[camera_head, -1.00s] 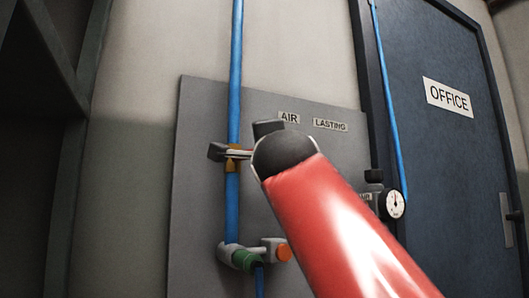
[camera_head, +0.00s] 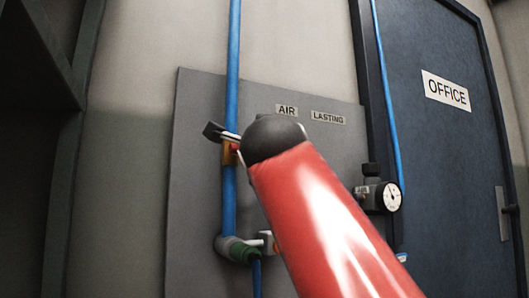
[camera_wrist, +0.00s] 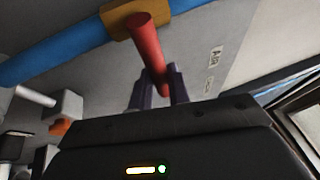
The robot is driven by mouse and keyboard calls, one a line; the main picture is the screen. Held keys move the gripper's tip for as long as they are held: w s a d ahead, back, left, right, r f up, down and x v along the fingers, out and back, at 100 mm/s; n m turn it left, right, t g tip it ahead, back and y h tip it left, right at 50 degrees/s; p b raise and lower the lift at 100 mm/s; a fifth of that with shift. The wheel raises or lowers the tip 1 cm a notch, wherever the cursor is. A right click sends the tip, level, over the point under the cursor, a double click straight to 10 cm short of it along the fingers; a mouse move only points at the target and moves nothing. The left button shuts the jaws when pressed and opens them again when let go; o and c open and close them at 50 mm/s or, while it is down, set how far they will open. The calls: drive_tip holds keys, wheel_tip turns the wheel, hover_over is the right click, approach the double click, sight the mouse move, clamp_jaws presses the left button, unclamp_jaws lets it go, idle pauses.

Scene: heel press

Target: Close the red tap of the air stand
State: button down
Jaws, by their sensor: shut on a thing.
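The red tap's lever (camera_wrist: 146,42) stands out from a brass valve body (camera_wrist: 116,20) on the blue pipe in the wrist view. It lies crosswise to the pipe there. In the head view the valve body (camera_head: 229,156) shows on the upright blue pipe (camera_head: 230,203), with only a small bit of red beside it. My gripper (camera_wrist: 160,88) is shut on the lever, its two dark fingers on either side of the lever's lower end. In the head view my red arm and dark wrist hide most of the lever and the gripper.
A grey panel (camera_head: 198,180) carries AIR and LASTING labels. A pressure gauge (camera_head: 391,196) is right of my arm. The blue OFFICE door (camera_head: 440,150) stands at the right.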

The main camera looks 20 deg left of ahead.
drive_tip(key=c, duration=1.3)
unclamp_jaws()
drive_tip(key=shift+s+f, duration=0.1)
drive_tip(key=b+v, duration=0.4)
drive_tip(key=v, duration=0.4)
drive_tip(key=shift+b, duration=0.3)
